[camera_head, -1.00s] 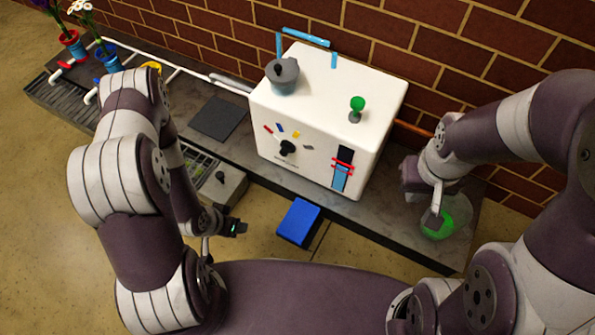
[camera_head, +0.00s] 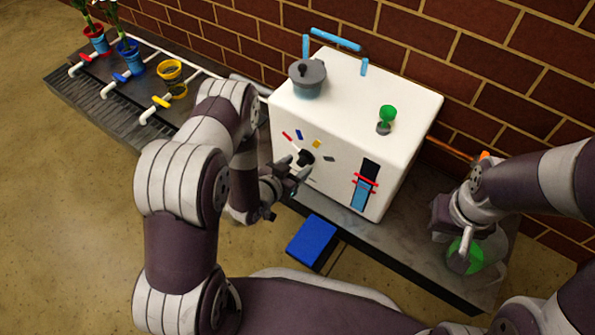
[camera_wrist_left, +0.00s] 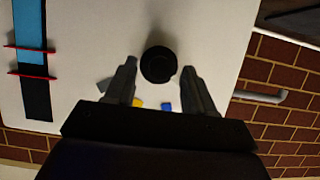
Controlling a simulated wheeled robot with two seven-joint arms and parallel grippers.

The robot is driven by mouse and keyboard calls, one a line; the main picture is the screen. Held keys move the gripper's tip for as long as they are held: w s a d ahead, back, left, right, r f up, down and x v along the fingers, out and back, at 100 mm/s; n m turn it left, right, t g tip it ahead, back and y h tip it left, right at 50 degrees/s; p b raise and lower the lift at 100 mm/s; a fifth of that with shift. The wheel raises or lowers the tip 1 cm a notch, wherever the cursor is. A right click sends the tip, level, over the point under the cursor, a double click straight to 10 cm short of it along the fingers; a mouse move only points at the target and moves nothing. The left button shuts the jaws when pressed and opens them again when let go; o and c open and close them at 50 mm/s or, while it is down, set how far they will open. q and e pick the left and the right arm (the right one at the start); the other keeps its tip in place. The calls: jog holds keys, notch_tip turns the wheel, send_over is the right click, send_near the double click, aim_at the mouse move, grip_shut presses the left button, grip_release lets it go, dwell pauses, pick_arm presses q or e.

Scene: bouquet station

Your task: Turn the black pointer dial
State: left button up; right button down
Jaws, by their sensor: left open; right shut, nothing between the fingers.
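The black pointer dial (camera_head: 305,158) is on the front face of the white box (camera_head: 345,100), with red, blue, yellow and grey marks in an arc above it. In the left wrist view the dial (camera_wrist_left: 158,64) appears as a round black knob just beyond and between the fingertips. My left gripper (camera_head: 293,170) is open in front of the dial, one finger on each side; it also shows in the left wrist view (camera_wrist_left: 158,75). I cannot tell whether it touches the dial. My right gripper (camera_head: 462,262) is shut, by a green round object (camera_head: 468,255) at the right.
A level gauge with red markers (camera_head: 364,186) is right of the dial. A grey pot (camera_head: 307,78) and a green knob (camera_head: 386,115) are on top of the box. A blue block (camera_head: 312,241) sits below the box front. Potted flowers and pipes (camera_head: 150,115) stand at far left.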

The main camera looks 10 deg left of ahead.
pick_arm(q)
jog(key=shift+w+d+f, duration=0.15)
jog(key=shift+w+f, duration=0.05)
jog(key=shift+w, duration=0.25)
jog(key=shift+c, duration=0.3)
grip_shut()
